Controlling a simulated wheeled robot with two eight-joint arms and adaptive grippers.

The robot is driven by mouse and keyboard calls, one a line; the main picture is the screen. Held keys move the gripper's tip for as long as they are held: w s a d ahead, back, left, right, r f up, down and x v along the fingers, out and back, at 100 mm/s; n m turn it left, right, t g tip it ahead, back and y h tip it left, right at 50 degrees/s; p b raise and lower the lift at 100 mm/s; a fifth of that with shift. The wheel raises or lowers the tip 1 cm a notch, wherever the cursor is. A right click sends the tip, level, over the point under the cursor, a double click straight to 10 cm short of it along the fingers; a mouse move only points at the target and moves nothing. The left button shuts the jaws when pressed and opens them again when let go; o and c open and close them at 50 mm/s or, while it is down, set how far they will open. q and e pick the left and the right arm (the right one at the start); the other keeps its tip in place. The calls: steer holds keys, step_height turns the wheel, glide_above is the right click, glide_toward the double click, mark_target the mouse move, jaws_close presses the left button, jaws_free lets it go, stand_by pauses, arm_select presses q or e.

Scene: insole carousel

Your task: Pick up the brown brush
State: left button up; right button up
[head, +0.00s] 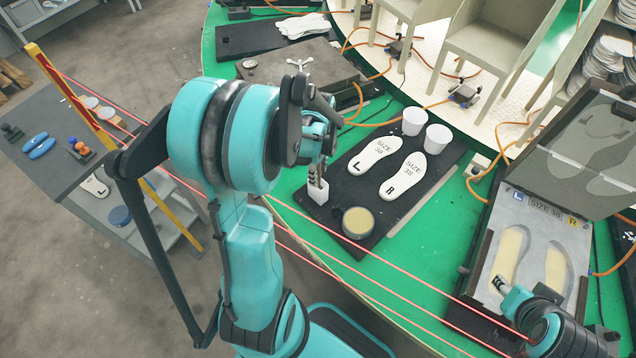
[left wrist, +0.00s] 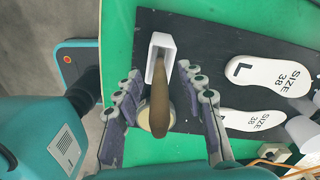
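The brown brush (left wrist: 160,100) shows in the left wrist view, its handle pointing toward the camera and its far end in a white holder (left wrist: 160,46). My left gripper (left wrist: 162,112) is open, with one finger on each side of the handle and gaps on both sides. In the head view the left gripper (head: 318,166) is just above the white holder (head: 318,191), and the brush is mostly hidden there. My right gripper (head: 501,284) is at the lower right over the insole mould; its finger opening is too small to judge.
A dark board (head: 335,205) carries two white size 38 insoles (head: 402,175), two white cups (head: 413,121) and a round tin with yellowish contents (head: 358,222). The tin stands close to the holder. Red lines cross in front of the green table (head: 425,270). An open mould case (head: 520,215) is at right.

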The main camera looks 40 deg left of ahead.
arm_select(q)
jaws_close()
steer(key=shift+r, duration=0.1)
